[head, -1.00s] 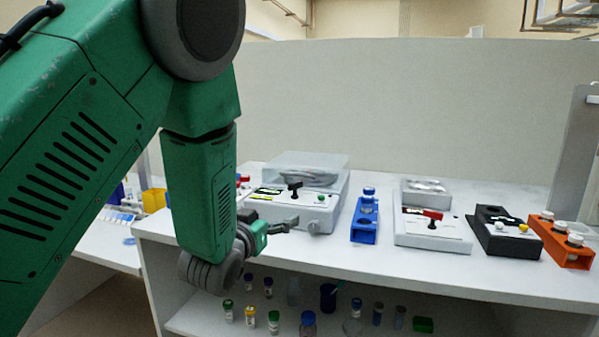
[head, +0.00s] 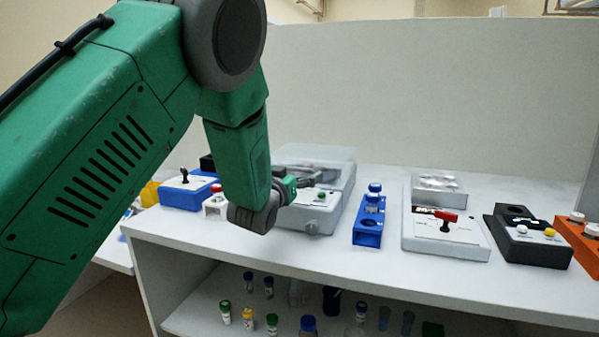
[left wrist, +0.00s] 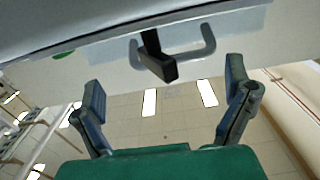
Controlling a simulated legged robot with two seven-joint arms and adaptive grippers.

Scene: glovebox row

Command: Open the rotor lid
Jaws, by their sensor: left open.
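The device (head: 312,222) with the translucent rotor lid (head: 318,152) stands on the white bench, left of the blue tube rack. The lid appears down over a greyish shape. My left gripper (head: 306,182) is in front of the lid, over the device's top. Its fingers are spread and empty. In the left wrist view my left gripper (left wrist: 167,100) shows both fingers apart, with a black T-shaped lever (left wrist: 155,58) and a grey loop handle (left wrist: 207,42) beyond them, not touched. My left forearm hides the device's left part. My right gripper is not in view.
A blue tube rack (head: 368,228) stands right of the device, then a white box (head: 445,235) with a red switch, a black block (head: 530,240) and an orange rack (head: 580,240). A blue box (head: 185,194) stands left. Small bottles sit on the shelf below.

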